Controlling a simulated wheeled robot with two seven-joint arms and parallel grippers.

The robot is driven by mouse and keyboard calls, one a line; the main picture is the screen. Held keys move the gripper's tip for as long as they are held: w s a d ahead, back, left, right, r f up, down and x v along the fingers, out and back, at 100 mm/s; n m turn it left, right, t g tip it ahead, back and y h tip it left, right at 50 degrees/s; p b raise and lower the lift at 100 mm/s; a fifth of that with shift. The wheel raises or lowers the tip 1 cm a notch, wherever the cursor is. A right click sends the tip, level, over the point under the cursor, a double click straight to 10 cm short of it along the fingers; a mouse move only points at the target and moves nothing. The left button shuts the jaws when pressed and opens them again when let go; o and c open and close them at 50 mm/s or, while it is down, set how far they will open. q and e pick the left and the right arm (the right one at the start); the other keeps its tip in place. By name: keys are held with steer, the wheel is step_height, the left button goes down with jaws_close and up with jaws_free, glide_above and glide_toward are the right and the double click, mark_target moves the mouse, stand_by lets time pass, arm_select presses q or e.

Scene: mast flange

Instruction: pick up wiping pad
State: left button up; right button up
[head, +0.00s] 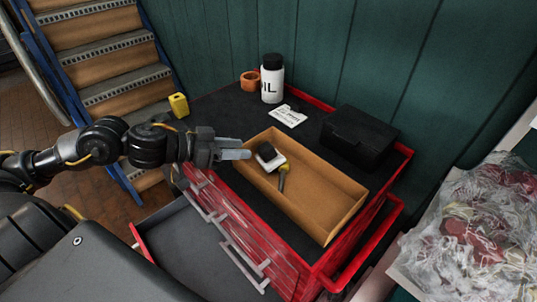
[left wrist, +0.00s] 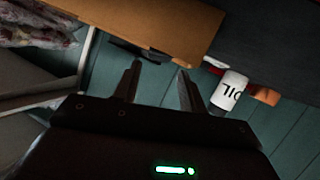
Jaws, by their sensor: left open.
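A small white block with a dark top, which looks like the wiping pad (head: 270,157), lies in the tan tray (head: 323,222) near its left end. A yellow-handled tool (head: 283,178) lies right beside it. My left gripper (head: 247,149) is open and empty, level with the tray's left edge and just left of the pad, apart from it. In the left wrist view, the open fingers (left wrist: 158,72) have nothing between them. The tray (left wrist: 180,25) shows at the top there, but I cannot make out the pad. My right gripper is not in view.
The tray sits on a red tool cabinet (head: 325,268) with an open drawer (head: 180,245). Behind it stand an oil bottle (head: 272,80), an orange ring-like object (head: 250,81), a card (head: 288,116), a yellow object (head: 179,104) and a black box (head: 358,138). A plastic-wrapped heap (head: 475,225) is at right.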

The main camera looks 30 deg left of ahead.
mark_target(263, 147)
arm_select(q)
steer(key=shift+w+d, duration=0.1)
steer(key=shift+w+d+p, duration=0.3)
steer(key=shift+w+p, duration=0.15)
steer(key=p+x, duration=0.1)
steer(key=x, duration=0.2)
steer(key=shift+w, duration=0.15)
steer(key=shift+w+d+f, duration=0.25)
steer(key=shift+w+f, duration=0.05)
steer(key=c, duration=0.6)
steer(key=shift+c, duration=0.2)
